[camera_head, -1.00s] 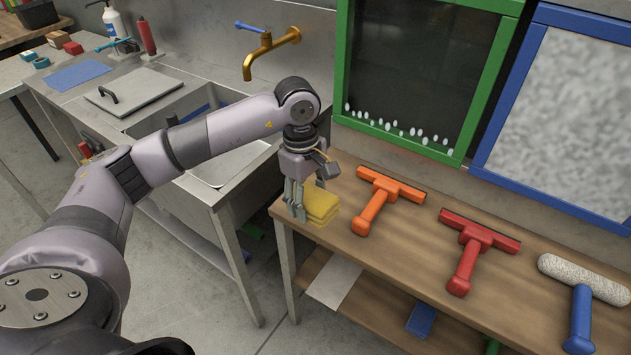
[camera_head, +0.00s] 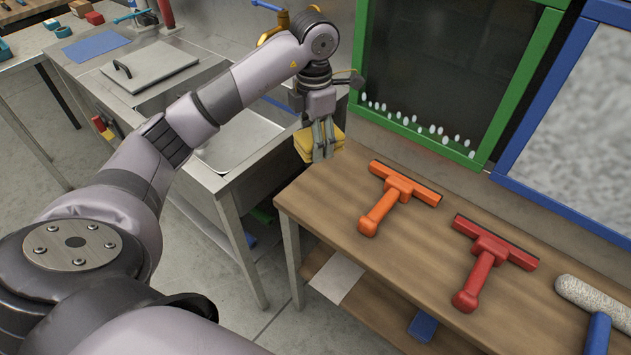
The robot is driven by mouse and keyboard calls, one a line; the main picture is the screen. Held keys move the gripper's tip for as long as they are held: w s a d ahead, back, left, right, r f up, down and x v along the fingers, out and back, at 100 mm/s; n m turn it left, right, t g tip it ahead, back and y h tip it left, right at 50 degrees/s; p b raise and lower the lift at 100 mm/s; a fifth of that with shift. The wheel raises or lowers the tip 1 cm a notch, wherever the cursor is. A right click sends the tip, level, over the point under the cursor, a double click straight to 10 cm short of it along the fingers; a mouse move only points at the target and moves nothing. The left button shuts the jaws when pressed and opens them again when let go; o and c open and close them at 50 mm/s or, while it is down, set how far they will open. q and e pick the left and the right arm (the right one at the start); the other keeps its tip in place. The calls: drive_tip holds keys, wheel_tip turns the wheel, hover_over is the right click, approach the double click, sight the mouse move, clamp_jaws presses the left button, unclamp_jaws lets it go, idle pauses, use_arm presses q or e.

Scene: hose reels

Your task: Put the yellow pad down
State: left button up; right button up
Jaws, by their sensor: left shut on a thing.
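The yellow pad (camera_head: 303,143) is a small, thick, sponge-like block. My left gripper (camera_head: 322,155) is shut on it and holds it in the air, near the left end of the wooden bench (camera_head: 330,197) and close to the sink's right edge. The gripper's fingers cover part of the pad's near side. My right gripper is not in view.
An orange squeegee (camera_head: 392,197), a red squeegee (camera_head: 489,262) and a white roller with a blue handle (camera_head: 596,330) lie on the bench. A steel sink (camera_head: 240,140) stands to the left. The bench's left end is clear.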

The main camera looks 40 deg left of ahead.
use_arm(q)
hover_over(314, 189)
wheel_tip(314, 189, down, 8)
drive_tip(key=shift+r+p, duration=0.15)
drive_tip(key=shift+p, duration=0.2)
drive_tip(key=shift+w+f, duration=0.1)
drive_tip(key=shift+f, duration=0.45)
wheel_tip(314, 189, down, 3)
drive_tip(key=shift+f, duration=0.6)
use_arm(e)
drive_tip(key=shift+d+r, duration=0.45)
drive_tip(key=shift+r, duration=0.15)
use_arm(q)
drive_tip(key=shift+f, duration=0.15)
drive_tip(key=o, duration=1.1)
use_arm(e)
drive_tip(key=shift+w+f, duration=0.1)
